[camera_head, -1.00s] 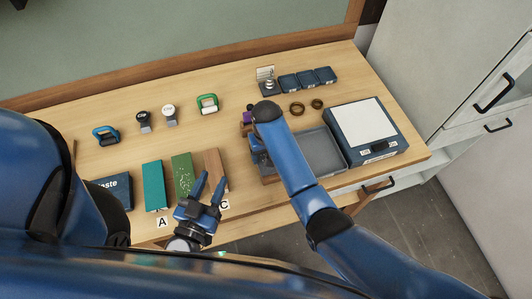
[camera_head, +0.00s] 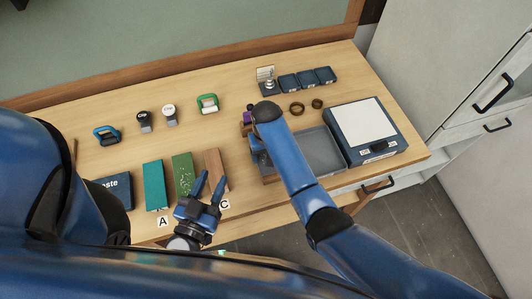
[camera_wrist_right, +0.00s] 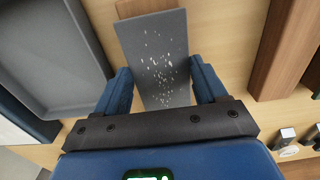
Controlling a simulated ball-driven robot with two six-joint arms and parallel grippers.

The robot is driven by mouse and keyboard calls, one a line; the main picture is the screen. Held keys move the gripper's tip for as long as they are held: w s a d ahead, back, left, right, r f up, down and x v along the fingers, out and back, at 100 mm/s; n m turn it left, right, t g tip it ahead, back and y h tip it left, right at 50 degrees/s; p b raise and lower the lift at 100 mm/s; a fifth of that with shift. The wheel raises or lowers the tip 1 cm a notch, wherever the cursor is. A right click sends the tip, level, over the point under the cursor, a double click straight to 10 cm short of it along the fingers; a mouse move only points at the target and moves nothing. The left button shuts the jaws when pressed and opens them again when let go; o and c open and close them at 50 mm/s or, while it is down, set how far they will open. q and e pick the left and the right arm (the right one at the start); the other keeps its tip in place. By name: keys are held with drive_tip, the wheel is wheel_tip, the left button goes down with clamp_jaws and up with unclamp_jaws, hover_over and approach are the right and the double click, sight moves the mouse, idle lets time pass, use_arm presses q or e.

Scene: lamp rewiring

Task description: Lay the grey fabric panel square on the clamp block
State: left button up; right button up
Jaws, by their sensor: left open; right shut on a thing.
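The grey fabric panel (camera_wrist_right: 158,60), flecked with white, is between the blue fingers of my right gripper (camera_wrist_right: 160,88) in the right wrist view. The gripper is shut on it, and the panel's long side runs toward the top of that view. A brown wooden piece (camera_wrist_right: 138,8) shows just past the panel's far end; I cannot tell whether it is the clamp block or whether they touch. In the head view my right arm hides the panel. My left gripper (camera_head: 212,177) is open and empty, near the brown block (camera_head: 214,162) by the C label.
A grey tray (camera_head: 322,152) lies right of my right gripper, with a blue-edged scale (camera_head: 364,128) beyond. Teal (camera_head: 155,187) and green (camera_head: 183,172) blocks stand left of the brown one. Stamps, dark rings and small dark boxes (camera_head: 308,78) lie farther back.

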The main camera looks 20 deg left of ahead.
drive_tip(key=shift+f, duration=0.3)
idle(0.4)
drive_tip(key=o, duration=1.1)
drive_tip(key=shift+r, duration=0.1)
drive_tip(key=shift+r+p, duration=2.6)
drive_tip(key=shift+r, duration=0.1)
drive_tip(key=shift+r+p, duration=0.6)
drive_tip(key=shift+r, duration=0.6)
